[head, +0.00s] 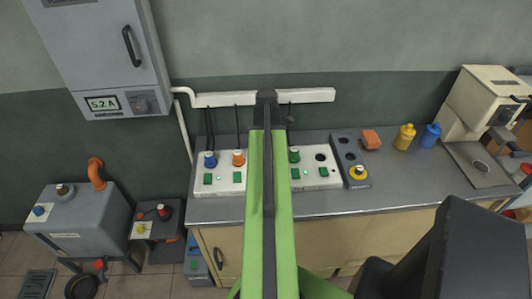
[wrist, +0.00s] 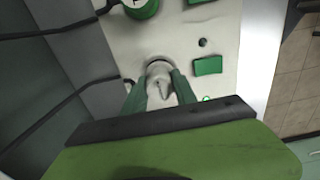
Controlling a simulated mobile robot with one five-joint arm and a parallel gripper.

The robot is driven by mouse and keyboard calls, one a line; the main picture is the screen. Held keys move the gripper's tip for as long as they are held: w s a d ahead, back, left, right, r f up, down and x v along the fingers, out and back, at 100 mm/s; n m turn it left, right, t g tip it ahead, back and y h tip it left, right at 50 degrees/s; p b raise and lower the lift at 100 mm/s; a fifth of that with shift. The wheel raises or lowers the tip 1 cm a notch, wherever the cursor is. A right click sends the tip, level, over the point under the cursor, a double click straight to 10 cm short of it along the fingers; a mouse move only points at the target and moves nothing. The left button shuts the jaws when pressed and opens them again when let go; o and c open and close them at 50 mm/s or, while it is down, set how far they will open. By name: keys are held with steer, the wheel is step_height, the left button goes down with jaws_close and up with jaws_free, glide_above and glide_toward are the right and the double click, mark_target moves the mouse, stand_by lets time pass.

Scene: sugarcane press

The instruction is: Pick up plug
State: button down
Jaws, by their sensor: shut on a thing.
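In the wrist view a pale grey plug (wrist: 161,85) sits between the two green fingers of my gripper (wrist: 160,78), which is shut on it. Its end is at a dark round socket ring in the white socket panel (wrist: 110,33); I cannot tell whether it is seated or just above. A green plug (wrist: 141,8) stands beside it at the top edge, with a green switch (wrist: 208,66) to the right. In the head view my green arm hides the gripper and held plug. Blue (head: 210,160), orange (head: 238,158) and green plugs show either side of the arm.
A cream machine (head: 485,103) stands at right. Black cables (wrist: 60,115) run beside my gripper.

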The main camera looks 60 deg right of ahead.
steer(key=r+p, duration=0.3)
steer(key=r, duration=0.1)
steer(key=shift+s+d, duration=0.1)
steer(key=shift+s, duration=0.15)
steer(key=s+d+r+p, duration=0.4)
steer(key=s+r+p, duration=0.1)
steer(key=s, duration=0.5)
steer(key=shift+s+r+p, duration=0.2)
steer(key=shift+r+p, duration=0.1)
